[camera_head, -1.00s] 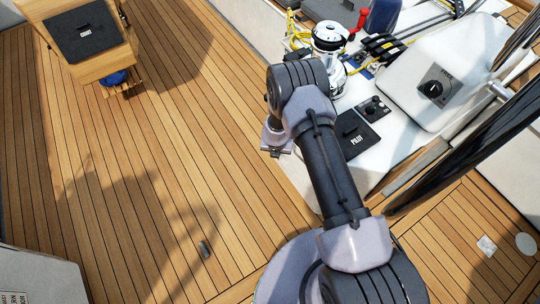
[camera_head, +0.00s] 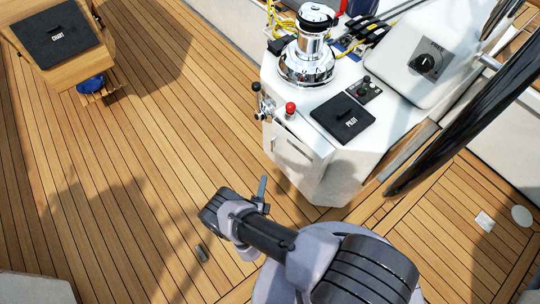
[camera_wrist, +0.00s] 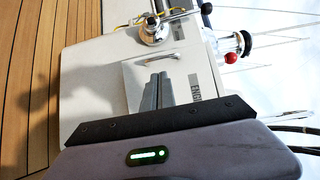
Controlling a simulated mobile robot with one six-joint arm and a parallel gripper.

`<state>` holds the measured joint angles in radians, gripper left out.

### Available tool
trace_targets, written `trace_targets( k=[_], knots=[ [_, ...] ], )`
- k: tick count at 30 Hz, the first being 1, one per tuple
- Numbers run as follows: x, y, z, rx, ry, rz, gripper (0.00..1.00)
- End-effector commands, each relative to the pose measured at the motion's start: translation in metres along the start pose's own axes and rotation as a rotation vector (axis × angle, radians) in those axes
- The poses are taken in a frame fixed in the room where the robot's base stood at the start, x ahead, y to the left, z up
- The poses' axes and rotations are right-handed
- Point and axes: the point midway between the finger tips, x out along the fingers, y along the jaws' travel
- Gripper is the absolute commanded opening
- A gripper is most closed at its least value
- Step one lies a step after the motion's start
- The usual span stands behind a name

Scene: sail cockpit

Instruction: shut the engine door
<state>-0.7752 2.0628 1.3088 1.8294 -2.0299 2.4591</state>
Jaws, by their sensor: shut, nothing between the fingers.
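The engine door (camera_head: 291,153) is a pale panel with a bar handle, low on the near side of the white console. In the wrist view the door (camera_wrist: 135,77) shows its metal handle (camera_wrist: 157,57) and an "ENGINE" label beside it, partly cut off by my gripper. The door looks close to its frame; I cannot tell how far it stands open. My gripper (camera_head: 262,188) is shut and empty, in front of and below the door in the head view. In the wrist view its dark fingers (camera_wrist: 157,88) overlap the door's middle; contact cannot be told.
Above the door are a lever with a black knob (camera_head: 256,88), a red knob (camera_head: 291,107), a chrome winch (camera_head: 307,62) and the black pilot hatch (camera_head: 343,118). A dark wheel rim (camera_head: 440,140) crosses at right.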

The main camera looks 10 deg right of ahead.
Motion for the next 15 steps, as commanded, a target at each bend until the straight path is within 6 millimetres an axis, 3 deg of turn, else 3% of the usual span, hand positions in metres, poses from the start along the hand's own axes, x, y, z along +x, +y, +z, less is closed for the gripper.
trace_targets(
  k=[15],
  knots=[
    [0.108,0.003,-0.002,0.001,0.007,-0.001,0.0]
  ],
)
